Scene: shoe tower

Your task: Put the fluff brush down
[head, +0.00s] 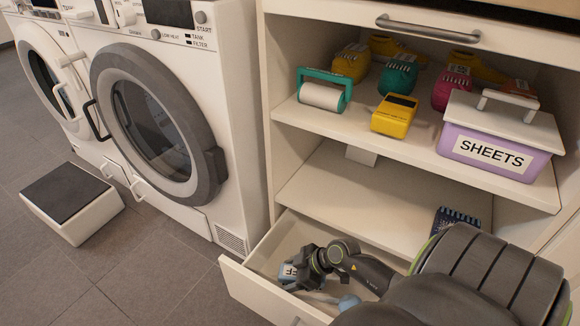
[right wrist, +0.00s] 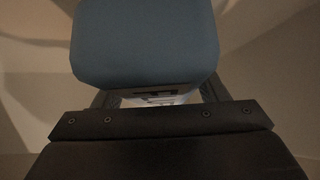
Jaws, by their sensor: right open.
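The open drawer (head: 241,286) is at the bottom of the cabinet in the head view. My right gripper (head: 300,268) reaches down into it. It is open, with its fingers low inside the drawer. A white label with dark letters, partly readable as "FF", shows beside the gripper on what looks like the fluff brush (head: 288,272). In the right wrist view a blue-grey block (right wrist: 145,40) with a pale lettered part below it sits close in front of the gripper, seemingly the same brush. My gripper hides much of it. My left gripper is not in view.
A rounded blue-grey end (head: 349,302) on a pale stick lies in the drawer. Above are shelves with a lint roller (head: 323,92), a yellow box (head: 394,115) and a purple SHEETS bin (head: 494,150). Washing machines stand left. The lower shelf (head: 345,195) is mostly clear.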

